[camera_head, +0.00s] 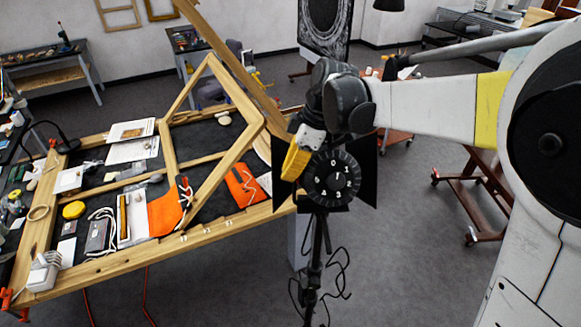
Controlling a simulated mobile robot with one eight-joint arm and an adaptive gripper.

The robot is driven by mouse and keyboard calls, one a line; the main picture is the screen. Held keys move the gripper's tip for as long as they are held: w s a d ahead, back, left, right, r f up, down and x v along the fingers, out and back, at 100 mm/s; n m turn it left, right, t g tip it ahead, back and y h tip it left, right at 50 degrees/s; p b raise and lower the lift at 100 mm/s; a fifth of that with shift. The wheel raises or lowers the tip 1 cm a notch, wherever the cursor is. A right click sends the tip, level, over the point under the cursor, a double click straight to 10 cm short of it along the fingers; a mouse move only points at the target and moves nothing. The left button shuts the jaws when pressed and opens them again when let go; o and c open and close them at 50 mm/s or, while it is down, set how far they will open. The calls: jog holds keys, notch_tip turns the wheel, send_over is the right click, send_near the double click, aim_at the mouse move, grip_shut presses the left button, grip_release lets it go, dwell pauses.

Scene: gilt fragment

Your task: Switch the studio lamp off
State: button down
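The studio lamp stands in the middle of the view, with black flaps (367,172) at its sides. A round black dial (333,179) with white markings on its rim faces me on the lamp's back. The lamp sits on a thin black stand (316,255) with a loose cable beside it. My arm reaches in from the right, and my gripper (296,162), with a yellow part, is at the upper left of the dial. It overlaps the lamp in the picture; I cannot tell whether it touches. Its fingers are too small and turned to show whether they are open.
A wooden-framed worktable (150,258) with tools, papers and orange cloths fills the left. A wooden frame (240,148) rises from it close to the lamp. A brown wheeled stand (474,195) is at the right. The grey floor right of the lamp stand is clear.

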jog(key=shift+s+d+f+n+h+b, duration=0.15)
jog(key=shift+n+h+b, duration=0.25)
jog(key=shift+h+b, duration=0.2)
jog(key=shift+s+d+f+n+h+b, duration=0.1)
jog(key=shift+n+h+b, duration=0.3)
jog(key=shift+h+b, duration=0.15)
jog(key=shift+r, duration=0.1)
jog(key=shift+r+p, duration=0.5)
jog(key=shift+r, duration=0.2)
